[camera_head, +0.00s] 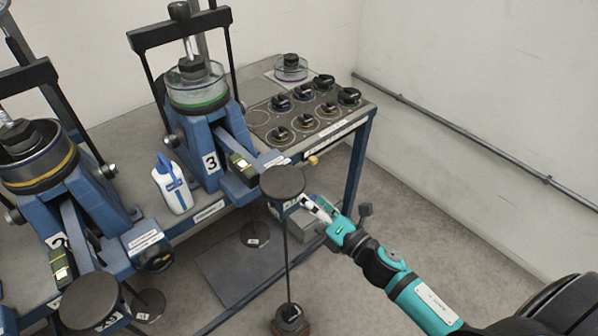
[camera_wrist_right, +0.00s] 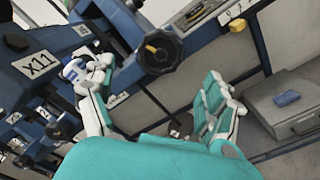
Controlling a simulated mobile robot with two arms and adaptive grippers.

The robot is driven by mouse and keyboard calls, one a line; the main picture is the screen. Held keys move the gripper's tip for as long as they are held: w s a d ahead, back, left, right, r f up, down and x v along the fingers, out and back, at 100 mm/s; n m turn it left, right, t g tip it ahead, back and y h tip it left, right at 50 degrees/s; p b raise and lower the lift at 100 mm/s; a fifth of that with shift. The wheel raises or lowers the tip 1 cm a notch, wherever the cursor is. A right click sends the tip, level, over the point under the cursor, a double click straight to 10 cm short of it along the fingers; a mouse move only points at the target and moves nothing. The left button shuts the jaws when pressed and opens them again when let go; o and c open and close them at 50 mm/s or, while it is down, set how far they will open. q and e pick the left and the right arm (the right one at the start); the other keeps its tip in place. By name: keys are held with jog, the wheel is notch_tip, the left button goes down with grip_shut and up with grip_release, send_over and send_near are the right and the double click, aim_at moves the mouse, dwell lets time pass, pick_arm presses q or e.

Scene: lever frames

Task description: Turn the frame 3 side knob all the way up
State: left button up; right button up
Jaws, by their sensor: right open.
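Frame 3 (camera_head: 201,135) is a blue lever frame with a "3" plate, standing on the bench in the head view. A black lobed side knob (camera_wrist_right: 163,55) with a yellowish centre shows in the right wrist view, right of the "x11" plate (camera_wrist_right: 38,66). In the head view I cannot make this knob out clearly; the round weight plate and my gripper crowd that spot. My right gripper (camera_head: 318,208) is open beside the end of frame 3's lever. In its wrist view the two fingers (camera_wrist_right: 152,98) are spread and empty, with the knob beyond them. My left gripper is out of view.
A round dark plate on a rod (camera_head: 283,182) stands close to my right gripper. A white-blue bottle (camera_head: 173,188) is left of frame 3. A panel of black knobs (camera_head: 306,112) lies at the back right. A grey case (camera_wrist_right: 285,112) lies below. Floor at right is clear.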

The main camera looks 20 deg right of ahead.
jog(key=x, duration=0.8)
jog(key=shift+w, duration=0.4)
jog(key=shift+w+f, duration=0.1)
jog(key=shift+w, duration=0.1)
jog(key=shift+c, duration=0.4)
jog(key=c, duration=0.5)
jog(key=shift+a, duration=0.1)
jog(key=c, duration=1)
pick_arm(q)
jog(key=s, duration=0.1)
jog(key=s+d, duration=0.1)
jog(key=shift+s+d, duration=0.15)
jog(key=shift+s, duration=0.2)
pick_arm(e)
jog(key=shift+w, duration=0.1)
